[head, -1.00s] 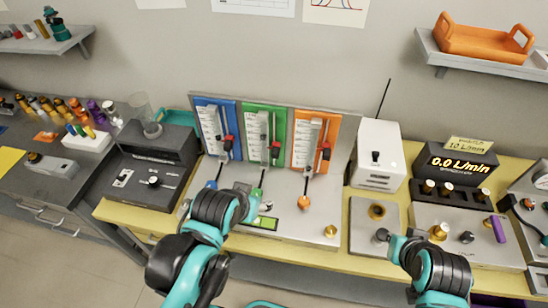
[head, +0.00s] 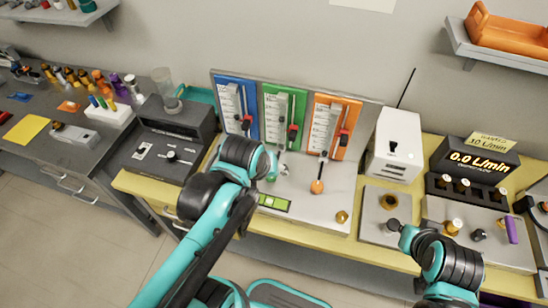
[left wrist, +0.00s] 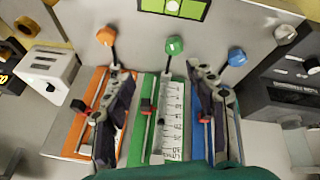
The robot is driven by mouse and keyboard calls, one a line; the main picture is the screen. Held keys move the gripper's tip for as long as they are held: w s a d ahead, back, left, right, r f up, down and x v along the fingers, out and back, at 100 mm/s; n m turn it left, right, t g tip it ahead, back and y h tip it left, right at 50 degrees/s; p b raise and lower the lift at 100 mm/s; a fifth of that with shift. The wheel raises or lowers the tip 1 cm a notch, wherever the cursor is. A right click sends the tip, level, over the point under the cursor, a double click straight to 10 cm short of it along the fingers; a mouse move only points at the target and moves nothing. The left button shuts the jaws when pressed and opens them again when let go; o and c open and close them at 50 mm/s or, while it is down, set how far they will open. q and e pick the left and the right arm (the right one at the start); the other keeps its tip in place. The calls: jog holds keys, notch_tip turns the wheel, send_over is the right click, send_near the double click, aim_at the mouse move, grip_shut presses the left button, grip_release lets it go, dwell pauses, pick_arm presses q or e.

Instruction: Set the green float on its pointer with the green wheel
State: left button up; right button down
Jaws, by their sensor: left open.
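The green panel (head: 282,118) stands between the blue and orange panels, with a white scale and a red-and-black pointer (head: 292,133). The green wheel (left wrist: 175,45) sits on a short stem below that panel; in the head view it is partly hidden behind my left arm. My left gripper (left wrist: 156,80) is open and empty. In the left wrist view its dark fingers lie on either side of the green panel, with the wheel just beyond their tips, apart from both. I cannot make out the green float. My right gripper (head: 452,268) is at lower right, its fingers hidden.
The blue wheel (left wrist: 237,56) and orange wheel (left wrist: 106,36) flank the green one closely. A green level (head: 274,202) lies on the grey base in front. A white box (head: 398,148) and a flow display (head: 478,162) stand to the right.

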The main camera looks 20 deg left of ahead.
pick_arm(q)
jog(key=w+a+f+n+g, duration=0.1)
jog(key=w+f+n, duration=0.1)
jog(key=n, duration=0.4)
jog(key=w+a+f+n+g+p, duration=0.1)
jog(key=w+f+n+g, duration=0.1)
jog(key=w+n, duration=0.2)
jog(key=w+a+f+n+g+p, duration=0.1)
jog(key=w+f+n+g, duration=0.1)
jog(key=n, duration=0.6)
jog(key=shift+w+a, duration=0.2)
jog(key=shift+w, duration=0.4)
jog(key=shift+w+a+f+n+g, duration=0.1)
jog(key=shift+f+n+g, duration=0.2)
jog(key=shift+f, duration=0.4)
notch_tip(320, 180, down, 7)
jog(key=shift+f+b, duration=0.1)
jog(key=shift+b, duration=1.15)
jog(key=c, duration=1.1)
